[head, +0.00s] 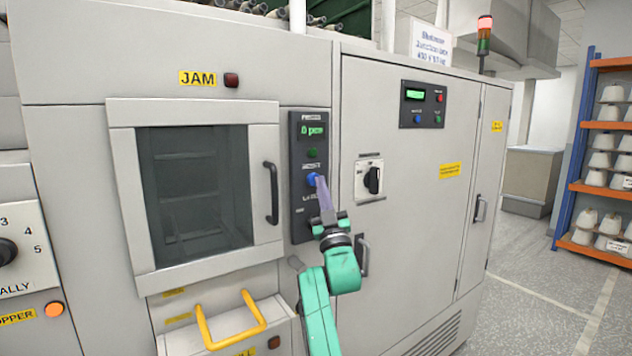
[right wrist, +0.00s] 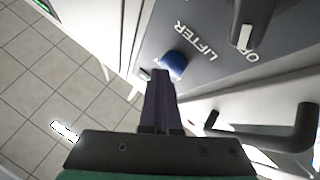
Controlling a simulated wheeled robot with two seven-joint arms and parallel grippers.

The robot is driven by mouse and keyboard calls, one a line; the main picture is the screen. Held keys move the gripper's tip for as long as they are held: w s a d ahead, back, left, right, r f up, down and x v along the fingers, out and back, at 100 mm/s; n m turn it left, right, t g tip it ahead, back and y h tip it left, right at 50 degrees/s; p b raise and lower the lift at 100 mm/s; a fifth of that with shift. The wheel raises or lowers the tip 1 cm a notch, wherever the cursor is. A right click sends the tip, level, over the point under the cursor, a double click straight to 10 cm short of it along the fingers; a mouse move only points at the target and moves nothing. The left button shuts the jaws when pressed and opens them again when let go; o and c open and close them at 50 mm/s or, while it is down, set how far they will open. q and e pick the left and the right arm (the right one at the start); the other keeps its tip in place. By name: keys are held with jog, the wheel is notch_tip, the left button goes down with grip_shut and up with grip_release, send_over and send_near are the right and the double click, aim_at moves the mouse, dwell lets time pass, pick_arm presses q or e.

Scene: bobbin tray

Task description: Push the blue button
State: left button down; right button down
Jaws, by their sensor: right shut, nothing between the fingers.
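The blue button (head: 312,179) sits on the dark vertical control panel (head: 303,223) right of the machine's window. In the right wrist view the blue button (right wrist: 175,63) is round and sits beside white lettering that reads LIFTER. My right gripper (head: 320,178) is shut and empty, its purple fingers pointing at the panel. In the right wrist view the fingertips (right wrist: 160,74) are right by the button's lower left edge and overlap its outline slightly. I cannot tell whether they touch it. My left gripper is not in view.
A green button (head: 312,153) and a green display (head: 313,130) are above on the same panel. A dark door handle (head: 271,193) is to the left, and a rotary switch (head: 371,180) is to the right. A yellow handle (head: 231,320) sticks out below the window.

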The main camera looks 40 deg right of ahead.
jog(key=shift+s+a, duration=0.1)
jog(key=shift+s, duration=0.6)
jog(key=shift+s+f, duration=0.1)
jog(key=s, duration=0.4)
jog(key=shift+s+a+p, duration=0.3)
jog(key=shift+s, duration=0.1)
dwell(0.4)
